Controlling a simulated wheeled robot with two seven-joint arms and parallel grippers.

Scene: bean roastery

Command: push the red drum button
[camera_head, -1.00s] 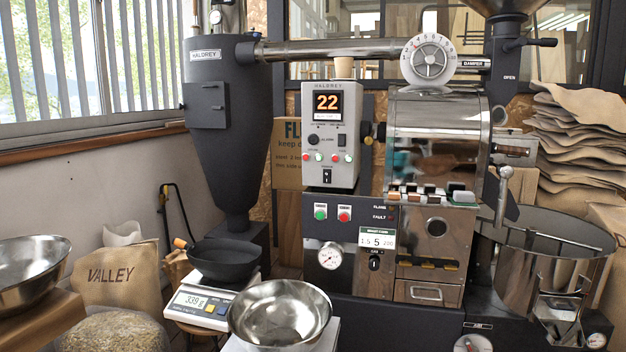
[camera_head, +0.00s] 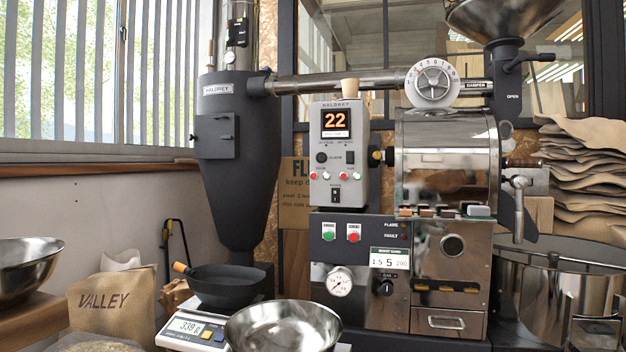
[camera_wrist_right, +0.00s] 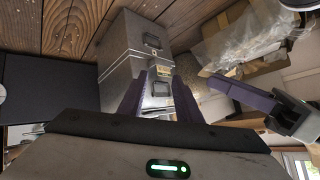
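In the head view a red button (camera_head: 353,233) sits on the dark lower front panel of the roaster. A green button (camera_head: 328,231) is to its left. Small labels above both are too small to read. Neither gripper is in the head view, and nothing covers the red button. In the right wrist view my right gripper (camera_wrist_right: 160,82) has its two dark purple fingers apart with nothing between them. At the right of that view is what looks like my left gripper (camera_wrist_right: 222,88), seen side-on, so its opening cannot be told.
The grey control box (camera_head: 338,155) above shows 22 and has small red and green buttons. A steel bowl (camera_head: 283,328), scale (camera_head: 193,330) and black pan (camera_head: 226,288) stand in front. The cooling drum (camera_head: 570,290) is at right. A metal case (camera_wrist_right: 122,60) shows in the wrist view.

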